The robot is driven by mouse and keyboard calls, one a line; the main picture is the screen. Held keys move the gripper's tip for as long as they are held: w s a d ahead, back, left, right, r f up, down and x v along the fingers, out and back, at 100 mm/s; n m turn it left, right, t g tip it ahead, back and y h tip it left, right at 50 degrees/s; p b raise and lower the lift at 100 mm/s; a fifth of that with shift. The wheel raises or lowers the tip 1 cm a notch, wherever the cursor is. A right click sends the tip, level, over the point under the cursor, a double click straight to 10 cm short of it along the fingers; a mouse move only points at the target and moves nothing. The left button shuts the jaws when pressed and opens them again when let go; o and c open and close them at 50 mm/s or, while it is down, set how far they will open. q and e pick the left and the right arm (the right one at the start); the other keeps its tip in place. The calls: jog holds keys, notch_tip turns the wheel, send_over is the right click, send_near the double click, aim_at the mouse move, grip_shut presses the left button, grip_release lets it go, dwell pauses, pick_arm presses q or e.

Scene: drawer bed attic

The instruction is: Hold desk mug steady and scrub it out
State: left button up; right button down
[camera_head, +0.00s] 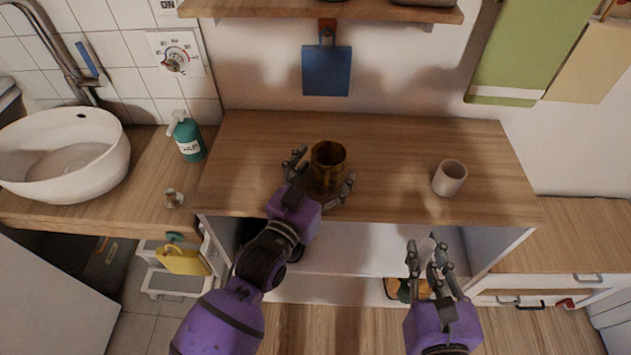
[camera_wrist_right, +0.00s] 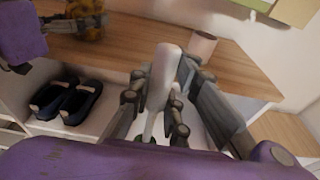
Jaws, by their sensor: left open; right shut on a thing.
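A brown, mottled mug (camera_head: 329,154) stands upright on the wooden desk top, its inside dark. It also shows at the top of the right wrist view (camera_wrist_right: 88,14). My left gripper (camera_head: 320,172) is open with its fingers on either side of the mug; I cannot tell whether they touch it. My right gripper (camera_head: 427,250) is in front of the desk's front edge, to the right of the mug. It is shut on a pale, long-handled tool, likely the scrub brush (camera_wrist_right: 164,75), held between its fingers with the thicker end up.
A pale pinkish cup (camera_head: 449,178) stands on the desk's right side. A teal soap bottle (camera_head: 187,138), a small metal knob-like item (camera_head: 173,198) and a white basin (camera_head: 62,160) are at left. Dark shoes (camera_wrist_right: 75,103) sit on the shelf below. A wooden shelf (camera_head: 330,12) hangs above.

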pick_arm(q)
jog(key=shift+w+d, duration=0.15)
jog(key=shift+w, duration=0.15)
jog(key=shift+c, duration=0.5)
jog(key=c, duration=1.3)
jog(key=o, duration=1.4)
jog(key=c, duration=1.4)
